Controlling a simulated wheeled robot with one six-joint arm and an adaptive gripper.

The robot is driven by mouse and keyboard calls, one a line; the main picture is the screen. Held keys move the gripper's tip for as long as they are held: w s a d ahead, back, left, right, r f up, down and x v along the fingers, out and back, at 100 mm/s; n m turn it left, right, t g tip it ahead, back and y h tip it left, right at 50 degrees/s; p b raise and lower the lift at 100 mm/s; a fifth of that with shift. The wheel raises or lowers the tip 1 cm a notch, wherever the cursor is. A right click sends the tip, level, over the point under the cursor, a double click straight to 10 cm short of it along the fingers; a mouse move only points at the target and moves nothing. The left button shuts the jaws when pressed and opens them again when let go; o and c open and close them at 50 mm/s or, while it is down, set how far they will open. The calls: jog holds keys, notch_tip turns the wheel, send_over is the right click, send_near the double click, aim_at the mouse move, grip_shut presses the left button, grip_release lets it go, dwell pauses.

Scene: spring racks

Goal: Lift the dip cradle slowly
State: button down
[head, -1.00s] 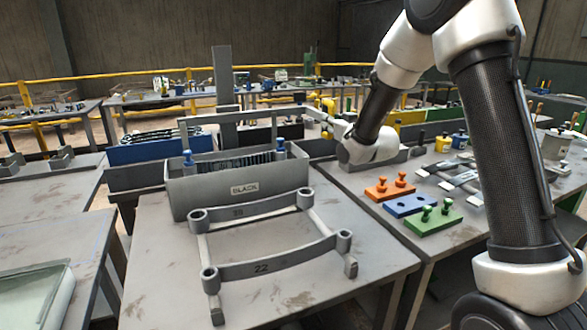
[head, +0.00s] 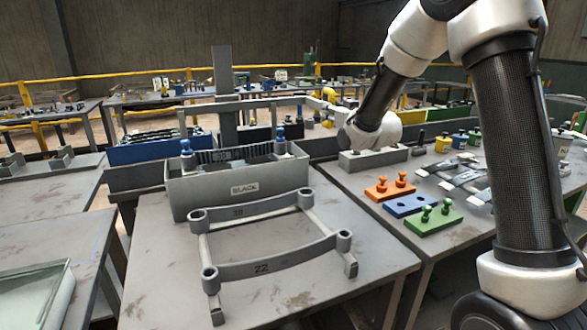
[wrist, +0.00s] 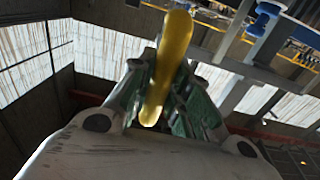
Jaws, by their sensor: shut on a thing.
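The dip cradle is a grey frame with a long top bar (head: 240,102) above the grey tank marked BLACK (head: 210,195). Two blue knobs (head: 280,134) stand up at its ends, and a dark toothed row (head: 245,153) with a number plate shows at the tank's rim. The cradle's lower part is hidden inside the tank. My gripper (wrist: 160,95) is shut on a yellow handle (wrist: 170,60); in the head view it is at the bar's right end, partly hidden by my wrist.
Orange (head: 388,190), blue (head: 410,205) and green (head: 433,220) blocks sit on the right bench. A grey post (head: 226,90) stands behind the tank.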

aim_at(334, 99)
jog(key=shift+r, duration=2.15)
jog(key=c, duration=1.5)
grip_release()
jog(key=o, duration=0.5)
jog(key=shift+c, duration=0.2)
jog(key=shift+f, duration=0.25)
jog(key=shift+f, duration=0.1)
jog(key=v, duration=0.7)
